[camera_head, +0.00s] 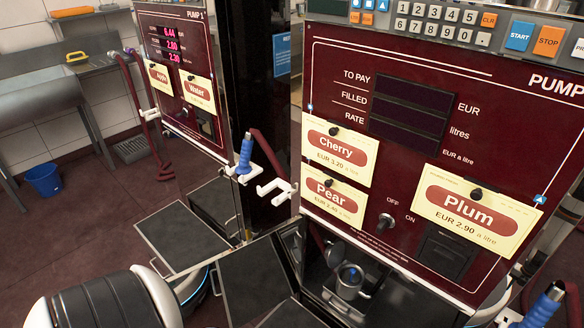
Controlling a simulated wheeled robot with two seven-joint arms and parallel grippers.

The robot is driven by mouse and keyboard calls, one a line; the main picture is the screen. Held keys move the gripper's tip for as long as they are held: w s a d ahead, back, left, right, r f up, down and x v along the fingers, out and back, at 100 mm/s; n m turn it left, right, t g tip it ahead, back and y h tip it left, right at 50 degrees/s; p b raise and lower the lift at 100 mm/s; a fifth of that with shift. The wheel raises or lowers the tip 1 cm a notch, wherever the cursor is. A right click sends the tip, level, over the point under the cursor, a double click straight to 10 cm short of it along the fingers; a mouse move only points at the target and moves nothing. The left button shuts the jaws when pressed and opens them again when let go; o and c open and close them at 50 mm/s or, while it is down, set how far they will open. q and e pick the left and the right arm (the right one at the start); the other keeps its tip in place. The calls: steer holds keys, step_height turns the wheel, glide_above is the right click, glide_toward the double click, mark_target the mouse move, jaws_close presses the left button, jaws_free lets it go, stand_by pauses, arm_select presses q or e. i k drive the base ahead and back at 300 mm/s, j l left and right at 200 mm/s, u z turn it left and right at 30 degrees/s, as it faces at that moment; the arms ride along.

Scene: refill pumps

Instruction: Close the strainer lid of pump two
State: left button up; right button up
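Pump two is most likely the large dark red pump (330,60) on the right; its number is cut off by the picture edge. Below its front panel is an open dark recess. In it stands a small round metal fitting (349,288) with a blue part at its top. This may be the strainer; I cannot tell whether a lid is on it. A dark flat panel with a pale edge (252,283) sticks out at the left of the recess. Neither of my grippers is in view.
Pump one (172,110) stands at the left, with a similar panel (188,236) sticking out low down. Blue-handled nozzles hang at the middle (244,158) and lower right (543,306). A sink (40,92) and blue bucket (44,180) are far left.

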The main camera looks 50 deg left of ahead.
mark_target(334, 254)
steer(key=u, duration=1.15)
